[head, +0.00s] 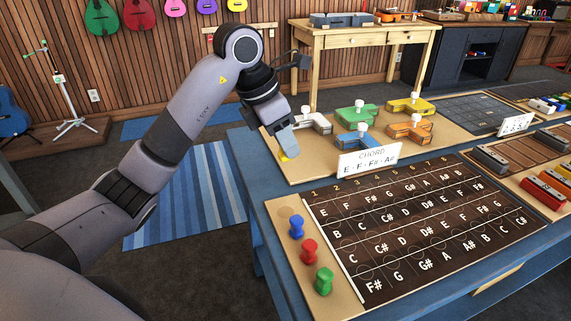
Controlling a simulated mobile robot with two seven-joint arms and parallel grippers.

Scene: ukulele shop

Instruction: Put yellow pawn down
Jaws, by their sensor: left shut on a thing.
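My left gripper (287,150) points down over the left end of the tan board at the back of the blue table. It is shut on the yellow pawn (284,157), of which only a small yellow part shows below the fingers. I cannot tell if the pawn touches the board. A blue pawn (297,227), a red pawn (309,251) and a green pawn (324,281) stand in a row on the tan left strip of the fretboard game board (415,228). A round mark (290,211) on that strip, behind the blue pawn, is bare. My right gripper is out of view.
Clamp-like pieces in white (316,124), green (357,113), blue (354,140), orange (410,129) and yellow (410,104) lie on the back board. A white chord card (368,160) stands in front of them. Colored blocks (545,192) lie at the right.

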